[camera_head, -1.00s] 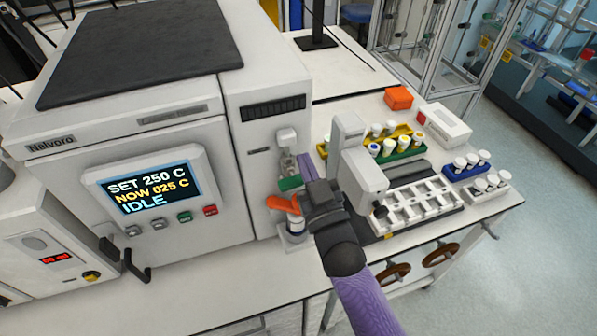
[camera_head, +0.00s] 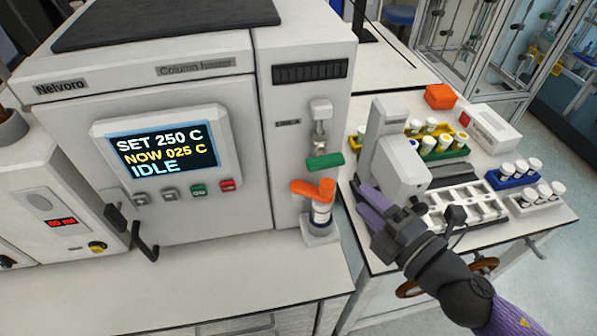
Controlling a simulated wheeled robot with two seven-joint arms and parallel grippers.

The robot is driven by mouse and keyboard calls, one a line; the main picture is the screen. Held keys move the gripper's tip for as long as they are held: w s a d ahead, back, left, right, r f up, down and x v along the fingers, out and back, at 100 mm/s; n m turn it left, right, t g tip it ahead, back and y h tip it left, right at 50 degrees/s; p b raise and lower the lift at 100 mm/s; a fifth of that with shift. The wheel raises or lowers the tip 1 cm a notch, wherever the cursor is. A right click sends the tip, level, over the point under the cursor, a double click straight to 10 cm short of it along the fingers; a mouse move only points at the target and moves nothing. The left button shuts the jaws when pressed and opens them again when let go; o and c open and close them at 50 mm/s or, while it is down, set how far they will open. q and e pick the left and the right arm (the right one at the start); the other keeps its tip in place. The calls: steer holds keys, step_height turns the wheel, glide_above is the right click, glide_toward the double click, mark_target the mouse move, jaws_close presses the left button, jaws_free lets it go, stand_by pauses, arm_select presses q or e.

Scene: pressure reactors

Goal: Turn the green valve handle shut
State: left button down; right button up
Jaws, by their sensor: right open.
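The green valve handle (camera_head: 325,162) is a short bar lying roughly level, tilted slightly, below a metal fitting (camera_head: 319,128) on the front of the white column heater (camera_head: 305,95). My left gripper is not in view.
A white autosampler-like device (camera_head: 400,165) stands close behind my right gripper. Beside it are a white tray (camera_head: 468,212), vial racks (camera_head: 515,178) and an orange box (camera_head: 440,97). The counter (camera_head: 200,285) in front of the heater is clear.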

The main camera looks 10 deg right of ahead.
mark_target(331, 167)
steer(key=p+x, duration=0.1)
steer(key=x, duration=0.4)
steer(key=p+x, duration=0.1)
steer(key=x, duration=0.2)
steer(key=shift+w+r+p, duration=0.2)
steer(key=shift+r+p, duration=0.05)
steer(key=shift+p, duration=0.05)
steer(key=shift+x, duration=0.75)
steer(key=shift+s+f, duration=0.1)
steer(key=c, duration=0.7)
jaws_close()
